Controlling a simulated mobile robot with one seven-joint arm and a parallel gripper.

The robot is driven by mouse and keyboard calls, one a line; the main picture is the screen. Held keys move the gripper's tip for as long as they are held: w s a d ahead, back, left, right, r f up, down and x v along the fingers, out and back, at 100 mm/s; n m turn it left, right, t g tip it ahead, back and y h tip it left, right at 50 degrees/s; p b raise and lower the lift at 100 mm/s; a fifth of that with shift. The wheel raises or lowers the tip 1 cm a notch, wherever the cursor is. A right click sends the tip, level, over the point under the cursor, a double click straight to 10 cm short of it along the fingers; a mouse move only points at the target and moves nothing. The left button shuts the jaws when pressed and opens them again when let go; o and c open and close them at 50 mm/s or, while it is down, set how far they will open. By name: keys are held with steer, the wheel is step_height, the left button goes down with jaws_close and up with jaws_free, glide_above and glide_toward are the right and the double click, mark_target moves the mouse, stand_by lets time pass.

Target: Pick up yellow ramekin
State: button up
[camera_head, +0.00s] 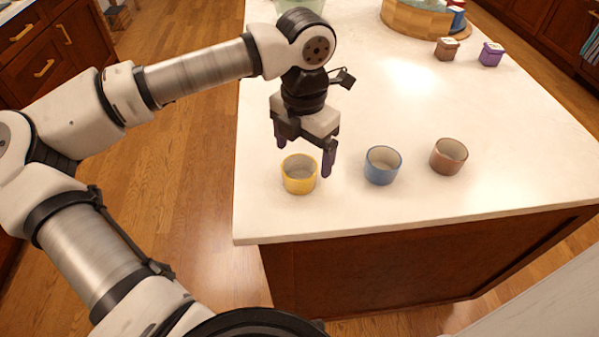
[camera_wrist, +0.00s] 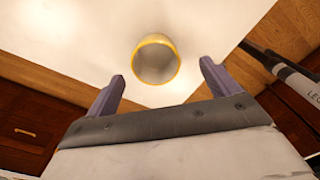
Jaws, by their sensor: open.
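The yellow ramekin (camera_head: 299,178) stands upright on the white counter, near its front left corner, and looks empty. It also shows in the wrist view (camera_wrist: 156,60), beyond and between the two fingertips. My gripper (camera_head: 305,158) is open and empty, pointing down above the counter close to the yellow ramekin. In the wrist view my gripper's fingers (camera_wrist: 162,78) are spread wide apart, with the ramekin clear of both. The exact height of the fingertips over the ramekin is hard to tell.
A blue ramekin (camera_head: 382,166) and a brown ramekin (camera_head: 448,156) stand to the right on the white counter (camera_head: 400,215). Small brown (camera_head: 447,48) and purple (camera_head: 491,54) containers and a round wooden tray (camera_head: 388,20) are farther back. The counter's middle is clear.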

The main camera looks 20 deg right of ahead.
mark_target(300, 168)
steer(key=f, duration=0.1)
steer(key=f+p, duration=0.2)
steer(key=f, duration=0.1)
steer(key=shift+w+a, duration=0.25)
steer(key=shift+a, duration=0.05)
steer(key=shift+f, duration=0.65)
steer(key=c, duration=1.1)
